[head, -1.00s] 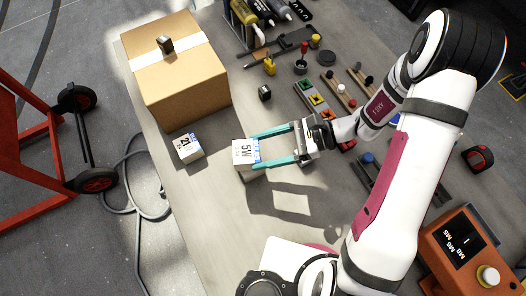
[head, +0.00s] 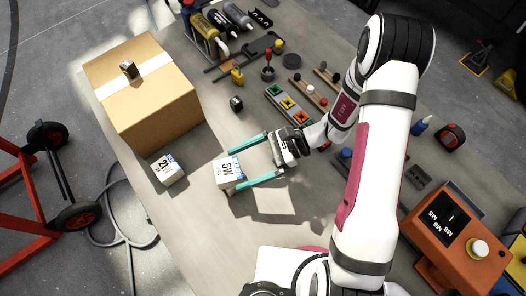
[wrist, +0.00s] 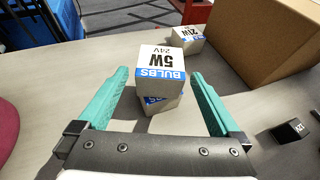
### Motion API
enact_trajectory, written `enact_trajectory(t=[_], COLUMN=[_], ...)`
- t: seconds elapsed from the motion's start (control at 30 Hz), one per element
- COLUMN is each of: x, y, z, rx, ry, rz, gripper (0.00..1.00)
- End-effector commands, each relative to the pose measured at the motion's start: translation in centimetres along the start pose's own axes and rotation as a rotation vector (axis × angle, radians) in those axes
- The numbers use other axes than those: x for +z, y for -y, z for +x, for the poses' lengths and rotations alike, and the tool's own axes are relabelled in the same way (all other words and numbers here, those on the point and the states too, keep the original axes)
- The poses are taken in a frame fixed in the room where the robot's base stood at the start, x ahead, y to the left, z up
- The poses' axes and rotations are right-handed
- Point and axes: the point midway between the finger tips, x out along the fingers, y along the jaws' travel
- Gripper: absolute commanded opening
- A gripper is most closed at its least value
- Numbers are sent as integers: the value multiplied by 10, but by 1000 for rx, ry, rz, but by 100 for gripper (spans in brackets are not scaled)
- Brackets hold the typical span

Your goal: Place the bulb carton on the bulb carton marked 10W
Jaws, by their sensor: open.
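A white and blue bulb carton marked 5W (head: 225,167) rests on top of another bulb carton, slightly turned from it. In the wrist view the upper 5W carton (wrist: 161,60) hides most of the lower carton (wrist: 158,103), whose wattage mark I cannot read. My gripper (head: 232,169) is open, with its teal fingers on either side of the stack. In the wrist view my gripper (wrist: 160,73) shows a gap between each finger and the upper carton.
A carton marked 21W (head: 168,170) stands to the left, beside a large cardboard box (head: 155,105) with a small dark block (head: 128,69) on it. A small black cube (head: 236,103) lies behind.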

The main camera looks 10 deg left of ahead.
Motion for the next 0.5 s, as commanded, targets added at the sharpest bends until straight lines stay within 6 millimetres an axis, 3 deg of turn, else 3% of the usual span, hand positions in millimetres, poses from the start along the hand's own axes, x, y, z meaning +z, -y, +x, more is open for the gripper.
enact_trajectory(t=[0.07,0.4,0.5], x=[0,0,0], y=[1,1,1], z=[-9,-99,-114], rx=[-5,-5,-3], ry=[0,-2,-1], rz=[-1,-1,-1], gripper=[100,100,100])
